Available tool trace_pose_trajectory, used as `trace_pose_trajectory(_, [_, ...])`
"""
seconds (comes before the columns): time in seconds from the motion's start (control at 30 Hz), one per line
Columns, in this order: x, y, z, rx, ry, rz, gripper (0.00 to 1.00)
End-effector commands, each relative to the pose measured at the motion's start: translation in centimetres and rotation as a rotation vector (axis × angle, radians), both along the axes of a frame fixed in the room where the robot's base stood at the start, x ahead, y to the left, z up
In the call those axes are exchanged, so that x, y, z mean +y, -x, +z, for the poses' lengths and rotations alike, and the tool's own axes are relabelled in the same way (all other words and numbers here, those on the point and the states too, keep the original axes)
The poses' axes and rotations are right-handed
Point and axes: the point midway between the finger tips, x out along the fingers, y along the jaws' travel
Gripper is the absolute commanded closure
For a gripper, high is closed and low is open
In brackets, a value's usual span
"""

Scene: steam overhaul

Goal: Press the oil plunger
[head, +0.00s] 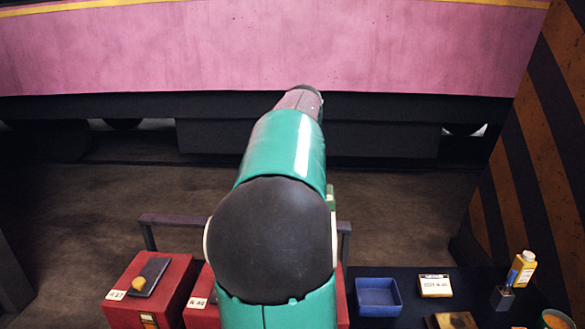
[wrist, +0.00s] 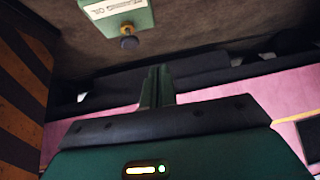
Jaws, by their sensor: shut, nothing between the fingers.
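A pale green box with a white label reading partly "OIL" (wrist: 112,10) is at the top of the wrist view, cut off by the edge. A brass stem with a dark round knob, the oil plunger (wrist: 129,42), sticks out from it. My gripper (wrist: 158,72) is shut and empty, its fingertips a little below and right of the knob in the picture, with a visible gap between them. In the head view my arm hides the gripper and the plunger.
A pink locomotive side (head: 250,50) spans the back. Red boxes (head: 165,268) stand at front left. A blue tray (head: 378,297), a label card (head: 435,285) and a yellow bottle (head: 523,268) are on the dark bench at right. A striped panel (head: 535,150) rises at right.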

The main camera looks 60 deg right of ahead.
Motion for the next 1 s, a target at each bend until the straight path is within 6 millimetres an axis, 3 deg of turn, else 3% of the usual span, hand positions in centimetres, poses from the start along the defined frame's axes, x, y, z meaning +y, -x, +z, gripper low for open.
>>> trace_pose_trajectory(0.03, [-2.3, 1.2, 0.1, 0.012, 0.02, -0.037, 1.0])
trace_pose_trajectory(0.1, [-4.3, 2.3, 0.4, 0.02, 0.041, -0.07, 1.0])
trace_pose_trajectory(0.2, [-5.7, 3.2, 0.6, 0.027, 0.059, -0.092, 1.0])
trace_pose_trajectory(0.67, [-6.3, 3.0, 0.2, 0.028, 0.061, -0.093, 1.0])
trace_pose_trajectory(1.0, [-10.0, 1.1, -4.2, 0.03, 0.059, -0.093, 1.0])
